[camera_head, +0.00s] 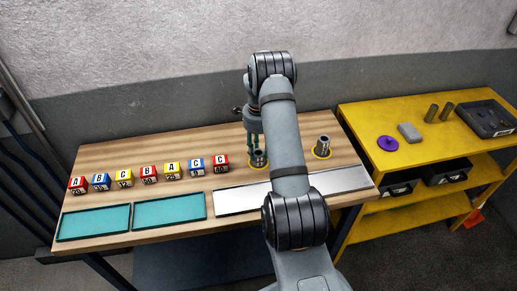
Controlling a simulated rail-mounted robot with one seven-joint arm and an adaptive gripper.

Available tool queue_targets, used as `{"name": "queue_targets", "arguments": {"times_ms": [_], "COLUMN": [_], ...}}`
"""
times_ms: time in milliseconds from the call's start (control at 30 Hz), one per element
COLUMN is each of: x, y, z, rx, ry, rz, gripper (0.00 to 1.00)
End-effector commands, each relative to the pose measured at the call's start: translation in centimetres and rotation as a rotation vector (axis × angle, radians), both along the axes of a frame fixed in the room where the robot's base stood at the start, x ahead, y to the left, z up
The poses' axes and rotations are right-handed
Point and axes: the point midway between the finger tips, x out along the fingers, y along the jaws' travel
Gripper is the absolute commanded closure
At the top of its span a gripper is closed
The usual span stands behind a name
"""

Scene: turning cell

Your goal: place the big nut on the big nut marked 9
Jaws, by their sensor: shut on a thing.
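My gripper (256,143) points down over the wooden table, left of my arm. It is shut on a small dark metal piece that looks like the big nut (259,158), at or just above a yellow ring on the table. My fingers and arm partly cover it, and I cannot tell whether it touches anything below. Another grey metal piece (323,146), like a stack or cylinder, stands upright in a second yellow ring right of my arm. No mark 9 is legible on either piece.
Several lettered cubes (148,174) stand in a row on the left of the table (180,150). Two teal trays (94,222) and a silver plate (236,199) lie along the front. A yellow shelf (385,180) at right holds a purple disc (387,143) and a black tray (488,118).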

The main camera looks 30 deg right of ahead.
Motion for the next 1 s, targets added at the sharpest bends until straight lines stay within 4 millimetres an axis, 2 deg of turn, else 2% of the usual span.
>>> {"name": "queue_targets", "arguments": {"times_ms": [200,233,500,800,933,1000], "x": [0.0,0.0,0.0,0.0,0.1,0.2], "y": [0.0,0.0,0.0,0.0,0.0,-0.1], "z": [-0.5,-0.3,-0.3,-0.2,0.4,1.4], "rx": [0.000,0.000,0.000,0.000,-0.001,-0.002], "ry": [0.000,0.000,0.001,0.001,-0.002,-0.005], "rz": [0.000,0.000,0.000,0.000,0.000,-0.001], "gripper": [0.97,0.63,0.47,0.46,0.46,0.46]}}
